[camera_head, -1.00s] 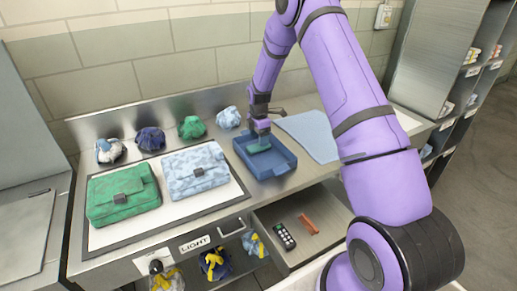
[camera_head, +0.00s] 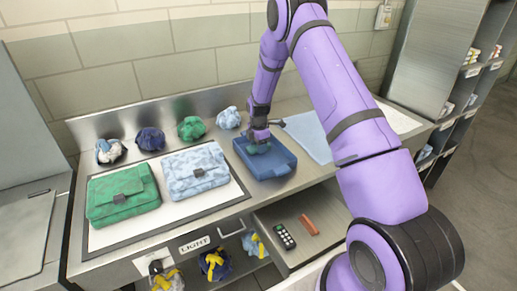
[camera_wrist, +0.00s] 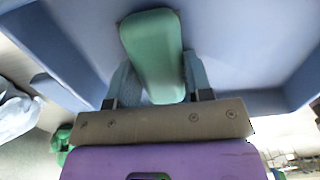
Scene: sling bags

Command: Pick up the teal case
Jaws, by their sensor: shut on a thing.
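The teal case (camera_wrist: 152,50) is a rounded, oblong case seen between my gripper's fingers in the wrist view. My gripper (camera_wrist: 155,85) is shut on it, with one finger on each side. In the head view my gripper (camera_head: 258,142) is over the blue tray (camera_head: 277,168), and the case (camera_head: 253,149) is mostly hidden under it. The tray's blue floor and walls surround the case in the wrist view. I cannot tell exactly how high the case is above the tray floor.
A green bag (camera_head: 122,195) and a light blue patterned bag (camera_head: 196,171) lie on a white mat left of the tray. Several crumpled bundles line the back. A light blue sheet (camera_head: 310,135) lies right of the tray. An open drawer (camera_head: 290,255) below holds a calculator (camera_head: 284,236).

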